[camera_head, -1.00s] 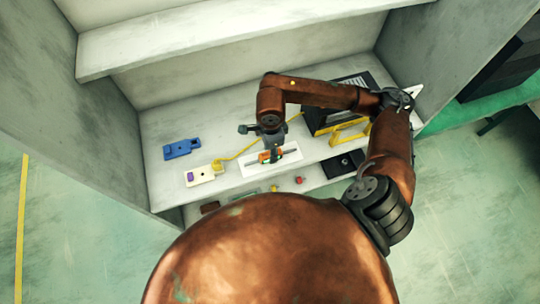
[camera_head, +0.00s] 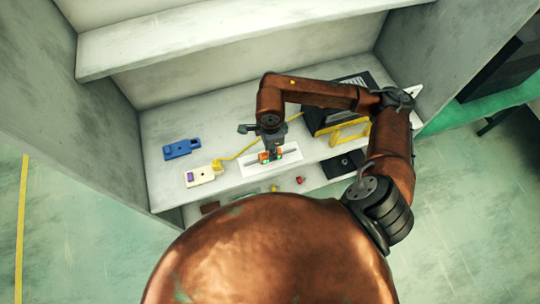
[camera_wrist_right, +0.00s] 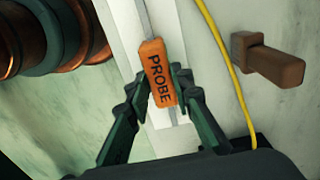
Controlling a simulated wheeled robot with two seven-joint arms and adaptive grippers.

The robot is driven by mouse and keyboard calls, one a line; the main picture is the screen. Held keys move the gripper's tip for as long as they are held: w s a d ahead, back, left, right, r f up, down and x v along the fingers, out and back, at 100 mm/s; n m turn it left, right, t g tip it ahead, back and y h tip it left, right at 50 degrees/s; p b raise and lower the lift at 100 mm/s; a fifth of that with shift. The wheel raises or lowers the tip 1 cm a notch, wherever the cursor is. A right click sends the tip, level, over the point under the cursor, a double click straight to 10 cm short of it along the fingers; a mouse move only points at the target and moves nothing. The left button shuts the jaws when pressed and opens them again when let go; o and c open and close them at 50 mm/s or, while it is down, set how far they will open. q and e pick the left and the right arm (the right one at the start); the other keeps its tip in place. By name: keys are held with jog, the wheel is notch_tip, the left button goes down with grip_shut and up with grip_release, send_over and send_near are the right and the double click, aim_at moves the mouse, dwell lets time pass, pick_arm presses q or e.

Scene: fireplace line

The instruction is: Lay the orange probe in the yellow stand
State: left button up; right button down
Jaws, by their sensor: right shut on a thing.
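The orange probe (camera_head: 277,154), marked "PROBE", lies along a white tray (camera_head: 293,159) on the bench in the head view. In the right wrist view the probe's orange body (camera_wrist_right: 159,75) sits between the fingertips, with a thin grey rod extending from its ends. My right gripper (camera_head: 271,156) is shut on the probe; its fingers (camera_wrist_right: 160,92) press on both sides of the orange body. The yellow stand (camera_head: 348,133), an angular frame, stands to the right of the tray, before a black device. My left gripper is not in view.
A yellow cable (camera_head: 238,154) runs behind the tray to a cream meter (camera_head: 203,175). A blue meter (camera_head: 182,149) lies at the left. A black plate (camera_head: 343,164) lies in front of the stand. A brown block (camera_wrist_right: 268,60) juts out near the probe in the wrist view.

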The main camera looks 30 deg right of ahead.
jog(key=shift+r, duration=0.35)
jog(key=shift+r, duration=0.25)
jog(key=shift+r, duration=0.1)
jog(key=shift+r+p, duration=1.6)
jog(key=shift+r, duration=1.6)
